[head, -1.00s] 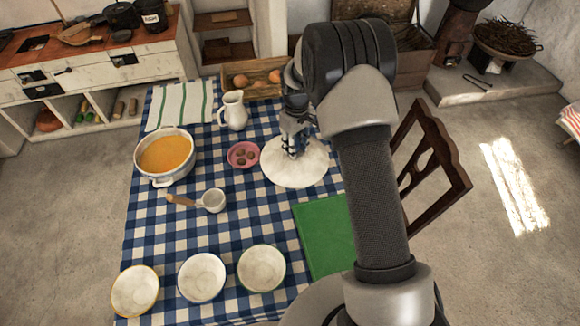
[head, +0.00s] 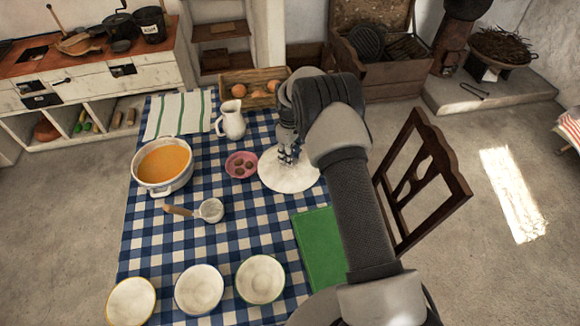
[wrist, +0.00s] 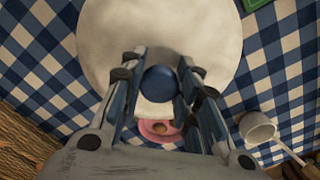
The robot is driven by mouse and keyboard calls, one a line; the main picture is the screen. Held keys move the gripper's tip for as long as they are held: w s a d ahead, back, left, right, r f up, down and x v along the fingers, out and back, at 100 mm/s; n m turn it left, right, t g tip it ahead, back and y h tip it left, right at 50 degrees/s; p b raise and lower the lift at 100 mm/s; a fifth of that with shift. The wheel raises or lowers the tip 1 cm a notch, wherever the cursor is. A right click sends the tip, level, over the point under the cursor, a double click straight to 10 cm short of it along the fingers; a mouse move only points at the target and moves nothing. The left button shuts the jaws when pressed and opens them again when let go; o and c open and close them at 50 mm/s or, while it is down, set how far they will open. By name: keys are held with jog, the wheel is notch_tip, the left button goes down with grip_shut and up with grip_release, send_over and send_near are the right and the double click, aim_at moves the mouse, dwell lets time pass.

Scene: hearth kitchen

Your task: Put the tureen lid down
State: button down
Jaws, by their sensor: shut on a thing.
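The tureen lid (head: 290,182) is a broad white disc with a blue knob, over the checked cloth just right of the pink dish. In the wrist view the lid (wrist: 205,35) fills the upper middle. My gripper (head: 287,158) is shut on its blue knob (wrist: 160,84); in the wrist view the fingers (wrist: 158,80) stand on both sides of it. I cannot tell whether the lid's rim touches the cloth. The open tureen (head: 162,184), full of orange soup, stands at the left of the table.
The pink dish (head: 241,165) with small brown pieces sits close to the lid. A crate (head: 262,91) is behind. A chair (head: 425,180) is at the right.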

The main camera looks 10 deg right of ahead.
notch_tip(320, 180, down, 6)
jog(key=shift+r+b, duration=0.1)
jog(key=shift+b, duration=0.35)
jog(key=c, duration=1.7)
grip_release()
jog(key=o, duration=0.5)
